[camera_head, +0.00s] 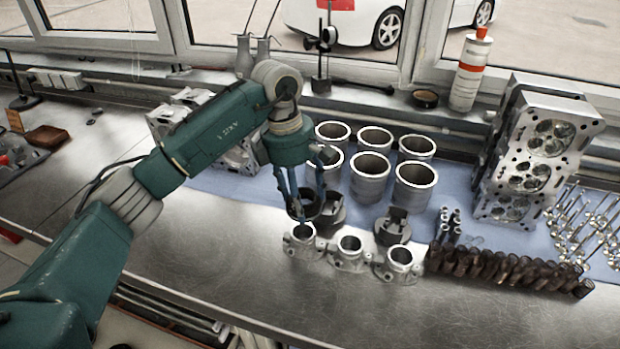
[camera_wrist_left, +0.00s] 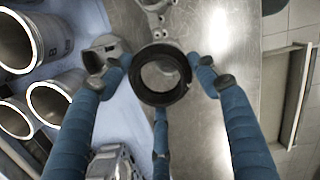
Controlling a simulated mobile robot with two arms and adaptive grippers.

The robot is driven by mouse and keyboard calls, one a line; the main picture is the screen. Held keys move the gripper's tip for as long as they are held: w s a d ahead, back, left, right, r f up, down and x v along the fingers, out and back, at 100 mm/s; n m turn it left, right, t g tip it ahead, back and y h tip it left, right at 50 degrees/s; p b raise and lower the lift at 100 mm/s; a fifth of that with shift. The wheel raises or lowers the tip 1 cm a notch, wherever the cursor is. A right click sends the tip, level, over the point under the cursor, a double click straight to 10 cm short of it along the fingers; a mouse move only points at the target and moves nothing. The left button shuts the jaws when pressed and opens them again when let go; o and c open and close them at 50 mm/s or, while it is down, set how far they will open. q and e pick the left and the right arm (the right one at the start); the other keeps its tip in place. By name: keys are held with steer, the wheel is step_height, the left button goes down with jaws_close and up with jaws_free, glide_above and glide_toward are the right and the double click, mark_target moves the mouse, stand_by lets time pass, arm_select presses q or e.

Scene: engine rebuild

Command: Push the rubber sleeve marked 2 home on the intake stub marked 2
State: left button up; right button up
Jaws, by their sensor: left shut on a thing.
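The black rubber sleeve, a short ring, is held in my left gripper (camera_head: 304,198), and its rim shows in the left wrist view (camera_wrist_left: 160,99). The fingers are shut around it; its number cannot be read. Three metal intake stubs stand in a row on the bench: the left stub (camera_head: 301,246), the middle stub (camera_head: 350,257) and the right stub (camera_head: 400,268). Their marks are too small to read. The sleeve is just behind and above the left stub in the head view; whether they touch is unclear. My right gripper does not show.
Two dark grey parts, one (camera_head: 332,213) beside the sleeve and another (camera_head: 393,228) farther right, stand behind the stubs. Several cylinder liners (camera_head: 369,180) stand farther back. Dark cylindrical parts (camera_head: 500,266) line the right. The front bench (camera_head: 320,305) is clear.

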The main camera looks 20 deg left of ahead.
arm_select(q)
steer(key=f+b, duration=0.1)
steer(key=f, duration=0.1)
steer(key=s+f+b, duration=0.1)
steer(key=f, duration=0.1)
steer(key=shift+s, duration=0.15)
stand_by(0.4)
steer(key=shift+f+b, duration=0.1)
steer(key=shift+b, duration=0.35)
steer(key=shift+f+b, duration=0.95)
steer(key=shift+f, duration=0.05)
stand_by(1.5)
steer(key=shift+f, duration=0.3)
stand_by(0.3)
